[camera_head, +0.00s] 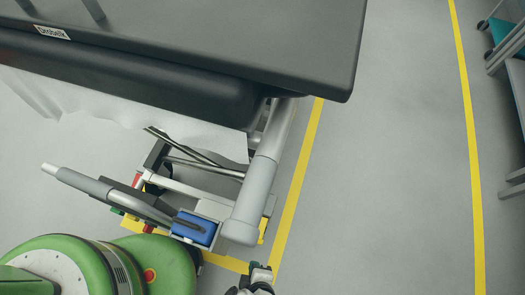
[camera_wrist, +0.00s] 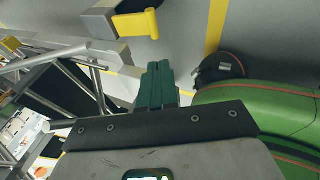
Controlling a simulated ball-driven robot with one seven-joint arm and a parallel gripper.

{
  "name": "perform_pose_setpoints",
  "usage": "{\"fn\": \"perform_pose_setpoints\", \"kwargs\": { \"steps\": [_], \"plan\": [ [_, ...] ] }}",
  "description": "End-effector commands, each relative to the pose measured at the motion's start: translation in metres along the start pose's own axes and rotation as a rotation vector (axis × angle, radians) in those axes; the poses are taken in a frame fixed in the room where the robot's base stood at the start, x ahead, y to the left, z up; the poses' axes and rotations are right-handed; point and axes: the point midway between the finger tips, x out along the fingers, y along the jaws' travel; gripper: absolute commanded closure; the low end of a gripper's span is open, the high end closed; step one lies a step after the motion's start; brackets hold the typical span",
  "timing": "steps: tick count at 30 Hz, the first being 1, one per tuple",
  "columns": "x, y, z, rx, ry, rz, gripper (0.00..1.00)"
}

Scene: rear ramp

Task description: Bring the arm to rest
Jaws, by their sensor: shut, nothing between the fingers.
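My gripper (camera_wrist: 157,88) shows in the wrist view. Its two dark green fingers are pressed together, with nothing between them. It hangs over the grey floor beside a metal frame and touches nothing that I can see. In the head view, green rounded links of my own arm fill the bottom left, close to the end of the bed's frame. I cannot clearly make out the fingers in that view.
A black padded bed (camera_head: 290,40) spans the head view's top left. Its grey post (camera_head: 256,190) and blue pedal (camera_head: 194,228) are close to my arm. A yellow pedal (camera_wrist: 137,23) shows in the wrist view. Floor (camera_head: 390,170) is clear between yellow lines; a cart (camera_head: 515,85) stands right.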

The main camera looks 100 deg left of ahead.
Motion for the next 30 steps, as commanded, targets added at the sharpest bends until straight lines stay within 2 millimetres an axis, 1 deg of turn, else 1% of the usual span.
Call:
{"fn": "perform_pose_setpoints", "kwargs": {
  "steps": [20, 21, 23, 26, 29, 30],
  "plan": [
    [-0.001, 0.0, 0.0, 0.0, 0.0, 0.001, 1.0],
    [-0.003, 0.0, 0.003, 0.022, -0.007, 0.001, 1.0],
    [-0.009, -0.001, 0.01, 0.085, -0.025, 0.002, 1.0],
    [-0.029, -0.006, 0.031, 0.278, -0.077, 0.002, 1.0],
    [-0.058, -0.018, 0.057, 0.561, -0.151, 0.01, 1.0],
    [-0.071, -0.025, 0.067, 0.685, -0.184, 0.016, 1.0]
  ]
}}
